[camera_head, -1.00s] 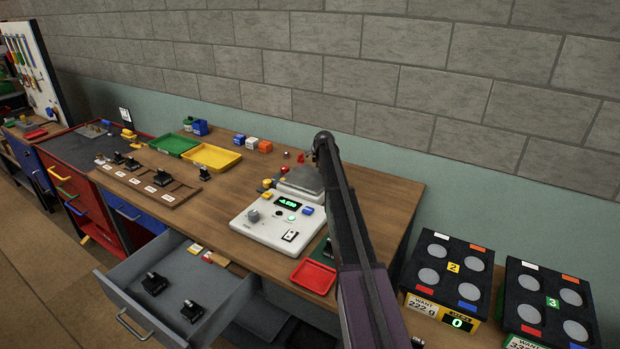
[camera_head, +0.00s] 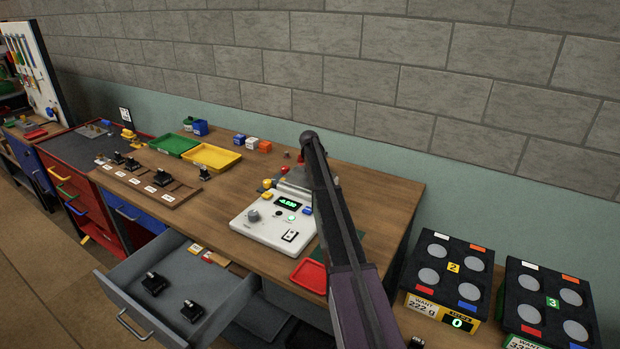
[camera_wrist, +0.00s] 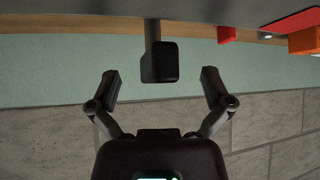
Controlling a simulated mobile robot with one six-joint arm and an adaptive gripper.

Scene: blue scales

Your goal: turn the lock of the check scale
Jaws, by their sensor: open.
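The check scale (camera_head: 262,232) is a white console on the wooden bench, with a green-lit display (camera_head: 288,204), a dark knob and coloured buttons. My arm crosses in front of its grey pan and the area behind, and hides my gripper in the head view. In the wrist view my gripper (camera_wrist: 160,86) is open, one finger on each side. A black block-shaped handle (camera_wrist: 160,62) on a grey stem, apparently the lock, stands between and slightly beyond the fingers, with gaps on both sides. I see no contact.
In the wrist view an orange block (camera_wrist: 305,40) and a red piece (camera_wrist: 227,33) lie to the right. A red tray (camera_head: 309,276) sits at the bench's front edge. Yellow (camera_head: 212,168) and green trays lie further left. An open drawer (camera_head: 205,270) juts out in front.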

